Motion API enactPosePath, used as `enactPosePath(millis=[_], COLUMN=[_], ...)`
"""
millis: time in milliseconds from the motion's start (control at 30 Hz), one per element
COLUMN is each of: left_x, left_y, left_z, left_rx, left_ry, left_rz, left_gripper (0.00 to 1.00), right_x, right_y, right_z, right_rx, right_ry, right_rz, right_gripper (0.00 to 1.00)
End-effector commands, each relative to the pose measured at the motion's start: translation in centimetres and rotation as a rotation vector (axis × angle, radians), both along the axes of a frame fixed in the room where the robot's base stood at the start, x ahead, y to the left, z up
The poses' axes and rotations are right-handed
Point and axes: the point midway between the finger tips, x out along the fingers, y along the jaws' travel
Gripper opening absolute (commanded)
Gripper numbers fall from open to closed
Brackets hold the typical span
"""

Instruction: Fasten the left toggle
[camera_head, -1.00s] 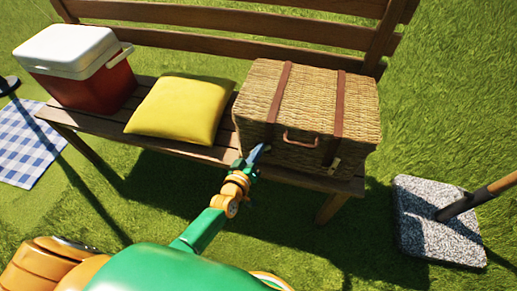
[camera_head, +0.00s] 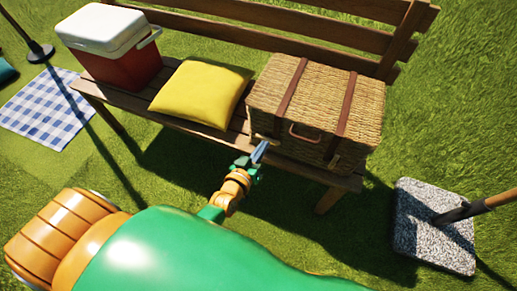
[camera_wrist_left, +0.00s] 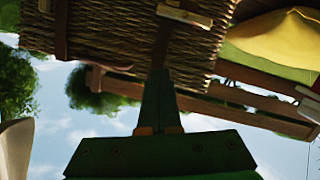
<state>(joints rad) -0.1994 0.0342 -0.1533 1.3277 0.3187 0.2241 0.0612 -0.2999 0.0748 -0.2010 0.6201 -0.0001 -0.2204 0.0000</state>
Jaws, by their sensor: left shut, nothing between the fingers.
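The wicker hamper (camera_head: 348,100) is closed on the bench, with two brown straps and a front handle (camera_head: 304,133). The left toggle (camera_head: 262,138) is a small pale bar low on the front, at the left strap's end. It also shows in the left wrist view (camera_wrist_left: 185,15), lying roughly crosswise to its strap. My left gripper (camera_head: 264,149) is shut and empty, its tips just in front of and below this toggle; contact is unclear. In the left wrist view its fingers (camera_wrist_left: 158,78) point at the hamper front. My right gripper is out of view.
A yellow cushion (camera_head: 200,93) lies left of the hamper, and a red cooler with white lid (camera_head: 103,28) stands farther left on the bench (camera_head: 185,127). A stone base (camera_head: 430,222) with a pole stands on the grass at right. Grass lies open before the bench.

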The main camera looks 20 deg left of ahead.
Motion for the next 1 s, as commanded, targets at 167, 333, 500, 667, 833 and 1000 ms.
enactPosePath(millis=[167,333,500,667,833,1000], left_x=[-2.5,-3.2,-3.2,-3.2,-4.7,-15.6], left_y=[0.0,0.0,0.0,0.0,-0.2,0.4], left_z=[0.7,0.8,0.7,0.7,-1.5,-11.1], left_rx=[-0.001,-0.001,-0.001,-0.001,0.043,0.237], left_ry=[0.001,-0.001,-0.001,-0.001,0.107,0.608], left_rz=[0.0,0.001,0.001,0.001,-0.031,-0.188], left_gripper=[0.0,0.0,0.0,0.0,0.0,0.0], right_x=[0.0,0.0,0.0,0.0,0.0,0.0], right_y=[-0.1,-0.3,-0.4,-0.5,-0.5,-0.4], right_z=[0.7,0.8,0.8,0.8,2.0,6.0], right_rx=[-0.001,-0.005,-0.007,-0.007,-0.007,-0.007], right_ry=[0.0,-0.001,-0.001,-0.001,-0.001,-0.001], right_rz=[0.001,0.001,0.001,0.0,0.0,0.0], right_gripper=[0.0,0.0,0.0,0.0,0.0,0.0])
